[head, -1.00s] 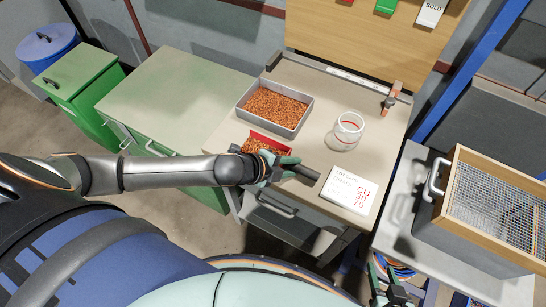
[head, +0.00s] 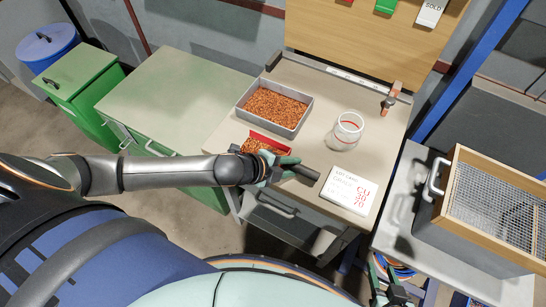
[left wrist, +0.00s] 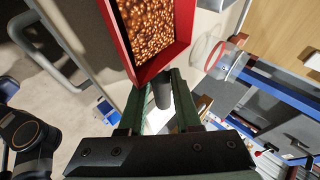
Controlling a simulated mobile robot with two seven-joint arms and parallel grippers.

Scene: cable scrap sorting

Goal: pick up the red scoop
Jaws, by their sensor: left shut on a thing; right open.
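The red scoop (head: 256,136) holds copper granules and is over the front part of the bench, just in front of the grey tray. My left gripper (head: 280,170) is shut on its dark handle (head: 302,172). In the left wrist view the red scoop (left wrist: 184,48) is filled with granules, and its handle (left wrist: 162,92) sits between the fingers of my left gripper (left wrist: 160,105). I cannot tell whether the scoop touches the bench. My right gripper (head: 392,292) is open and empty at the bottom of the head view, below the bench.
A grey tray (head: 303,124) of copper granules stands behind the scoop. A clear jar (head: 346,132) and a white lot card (head: 346,190) are to the right. A wood-framed sieve (head: 480,222) stands on the right-hand table. The green cabinet top (head: 170,95) is bare.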

